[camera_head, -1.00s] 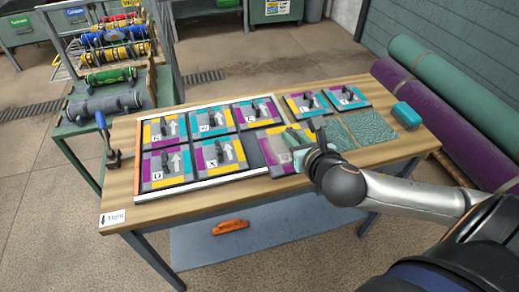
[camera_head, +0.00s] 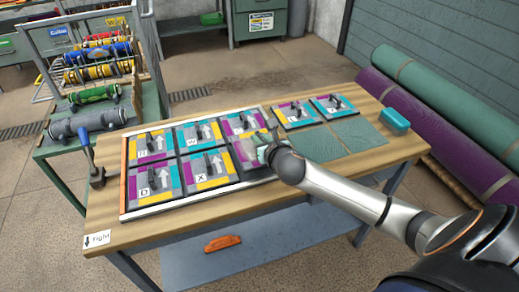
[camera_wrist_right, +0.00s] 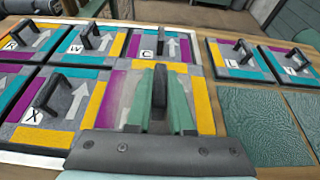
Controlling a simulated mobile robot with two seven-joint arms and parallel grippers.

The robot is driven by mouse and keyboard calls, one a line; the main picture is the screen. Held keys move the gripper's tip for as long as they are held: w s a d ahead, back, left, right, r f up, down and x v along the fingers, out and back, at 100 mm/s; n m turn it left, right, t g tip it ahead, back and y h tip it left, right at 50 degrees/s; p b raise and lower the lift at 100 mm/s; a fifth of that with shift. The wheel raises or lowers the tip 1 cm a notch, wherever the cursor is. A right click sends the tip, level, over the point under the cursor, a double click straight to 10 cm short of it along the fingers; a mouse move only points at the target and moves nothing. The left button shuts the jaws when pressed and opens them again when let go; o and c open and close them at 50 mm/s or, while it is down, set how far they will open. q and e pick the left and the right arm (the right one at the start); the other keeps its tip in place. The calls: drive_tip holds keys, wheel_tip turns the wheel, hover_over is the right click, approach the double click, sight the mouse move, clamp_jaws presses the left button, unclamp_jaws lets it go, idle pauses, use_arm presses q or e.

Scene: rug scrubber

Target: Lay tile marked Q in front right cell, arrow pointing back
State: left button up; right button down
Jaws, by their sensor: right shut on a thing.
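My right gripper (camera_head: 268,153) is shut on the dark handle of a tile (camera_head: 245,158) with purple, yellow and teal edges. The tile is at the front right cell of the white-edged frame (camera_head: 196,201), right of tile X (camera_head: 204,171). It looks level and lined up with its neighbours; whether it rests on the bottom I cannot tell. In the right wrist view the green fingers (camera_wrist_right: 160,112) straddle the handle (camera_wrist_right: 160,86). A pale mark, probably its arrow, partly shows, pointing away. Its letter is hidden. My left gripper is out of view.
Tiles R (camera_head: 151,144), W (camera_head: 201,133) and C (camera_head: 241,122) fill the back row; D (camera_head: 154,178) is front left. Tiles L (camera_head: 296,114) and another (camera_head: 331,105) lie right of the frame, behind bare green textured squares (camera_head: 358,132). A teal block (camera_head: 395,121) is at the right.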

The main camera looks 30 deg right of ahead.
drive_tip(key=shift+w+f, duration=0.35)
drive_tip(key=shift+f, duration=0.1)
wheel_tip(320, 180, down, 3)
drive_tip(key=shift+r+b, duration=0.1)
drive_tip(key=shift+b, duration=0.45)
drive_tip(key=c, duration=0.8)
unclamp_jaws()
drive_tip(key=shift+s, duration=0.1)
drive_tip(key=p+v, duration=0.2)
drive_tip(key=v, duration=1)
